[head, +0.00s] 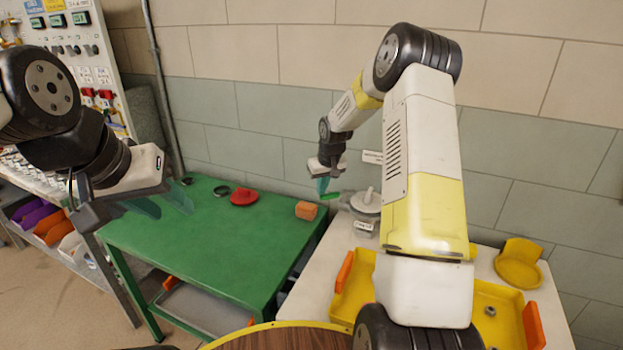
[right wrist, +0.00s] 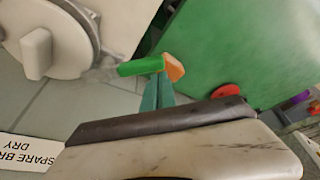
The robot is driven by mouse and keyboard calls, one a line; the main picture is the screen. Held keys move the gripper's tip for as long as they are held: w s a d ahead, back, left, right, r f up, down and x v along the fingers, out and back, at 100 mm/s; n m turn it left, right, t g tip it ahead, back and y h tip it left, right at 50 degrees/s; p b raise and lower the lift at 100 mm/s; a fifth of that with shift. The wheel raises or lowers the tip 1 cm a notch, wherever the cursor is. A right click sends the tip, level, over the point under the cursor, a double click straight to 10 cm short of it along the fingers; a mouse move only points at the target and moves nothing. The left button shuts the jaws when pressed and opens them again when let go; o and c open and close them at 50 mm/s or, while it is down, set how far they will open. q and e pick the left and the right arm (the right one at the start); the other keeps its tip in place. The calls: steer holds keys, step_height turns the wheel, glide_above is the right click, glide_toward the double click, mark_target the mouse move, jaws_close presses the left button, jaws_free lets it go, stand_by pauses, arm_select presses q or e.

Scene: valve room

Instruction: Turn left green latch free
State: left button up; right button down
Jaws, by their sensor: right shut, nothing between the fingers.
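The green latch (head: 331,195) is a short green bar at the left side of a grey round-lidded housing (head: 366,203) on the white table. In the right wrist view the latch (right wrist: 140,66) sticks out sideways from the housing (right wrist: 62,40). My right gripper (head: 322,187) is shut and empty, pointing down beside the latch. Its teal fingertips (right wrist: 157,93) lie close to the latch in the wrist view; I cannot tell whether they touch. My left gripper (head: 160,203) is open and empty over the green table's left part.
The green table (head: 215,245) holds an orange block (head: 306,210), a red round part (head: 244,197) and dark rings. Yellow trays (head: 354,290) and a yellow round dish (head: 519,267) lie on the white table. A wall stands close behind.

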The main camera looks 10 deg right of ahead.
steer(key=s+n, duration=0.2)
steer(key=shift+s+d+n+y, duration=0.1)
steer(key=shift+d+n+y, duration=0.15)
steer(key=shift+n+y, duration=0.15)
steer(key=shift+s+d+n+g+y, duration=0.15)
steer(key=shift+s+d+n, duration=0.2)
steer(key=shift+s+n, duration=0.25)
steer(key=shift+s+d+n+g+y, duration=0.2)
steer(key=shift+s+d+n, duration=0.1)
steer(key=shift+s+n, duration=0.3)
steer(key=shift+s+d+n+g+y, duration=0.15)
steer(key=shift+s+d+n, duration=0.2)
steer(key=shift+s+n, duration=0.25)
steer(key=shift+s+d, duration=0.1)
steer(key=shift+s, duration=0.05)
